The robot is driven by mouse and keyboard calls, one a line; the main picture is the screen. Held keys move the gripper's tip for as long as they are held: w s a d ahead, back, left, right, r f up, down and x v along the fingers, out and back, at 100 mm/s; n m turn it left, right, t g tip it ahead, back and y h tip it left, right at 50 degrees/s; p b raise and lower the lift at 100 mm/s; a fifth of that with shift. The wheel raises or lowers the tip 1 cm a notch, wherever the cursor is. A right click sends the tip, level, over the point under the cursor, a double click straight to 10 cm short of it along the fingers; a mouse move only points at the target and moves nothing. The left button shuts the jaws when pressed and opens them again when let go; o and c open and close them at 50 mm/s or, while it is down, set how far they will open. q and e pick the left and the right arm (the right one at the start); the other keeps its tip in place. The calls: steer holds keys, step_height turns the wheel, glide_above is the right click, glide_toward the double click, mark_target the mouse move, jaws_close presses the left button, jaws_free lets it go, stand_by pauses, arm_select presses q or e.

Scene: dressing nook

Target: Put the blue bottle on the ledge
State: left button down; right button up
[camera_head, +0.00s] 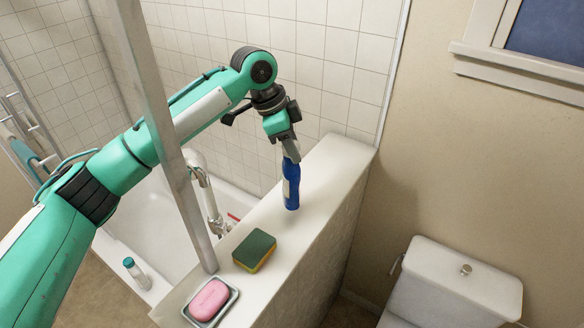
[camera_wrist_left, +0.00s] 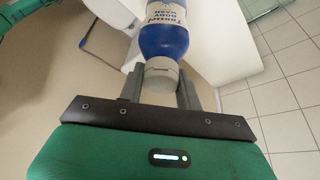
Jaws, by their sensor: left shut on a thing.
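The blue bottle (camera_head: 291,186) is upright, its lower end at the white ledge (camera_head: 326,176); I cannot tell whether it touches the ledge or hangs just above it. My left gripper (camera_head: 291,153) comes from above and is shut on the bottle's top. In the left wrist view the blue bottle (camera_wrist_left: 164,38) shows its white label, and its pale cap lies between the fingers of my left gripper (camera_wrist_left: 160,85). My right gripper is not in view.
A green and yellow sponge (camera_head: 254,251) and a pink soap in a dish (camera_head: 209,300) sit on the nearer part of the ledge. A metal post (camera_head: 165,130) and a tap (camera_head: 206,190) stand left of it. A toilet (camera_head: 455,285) is at right. The ledge's far end is clear.

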mark_target(291, 173)
arm_select(q)
steer(key=shift+a+f, duration=0.1)
steer(key=shift+f, duration=0.2)
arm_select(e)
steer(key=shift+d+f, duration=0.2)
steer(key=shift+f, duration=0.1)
arm_select(q)
steer(key=shift+f+b, duration=0.4)
steer(key=shift+b, duration=0.15)
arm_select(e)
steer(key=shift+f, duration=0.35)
arm_select(q)
step_height(291, 173, down, 3)
steer(key=b, duration=0.2)
steer(key=shift+b, duration=0.4)
steer(key=shift+f, duration=0.15)
steer(key=c, duration=1)
jaws_free()
steer(key=shift+o, duration=0.2)
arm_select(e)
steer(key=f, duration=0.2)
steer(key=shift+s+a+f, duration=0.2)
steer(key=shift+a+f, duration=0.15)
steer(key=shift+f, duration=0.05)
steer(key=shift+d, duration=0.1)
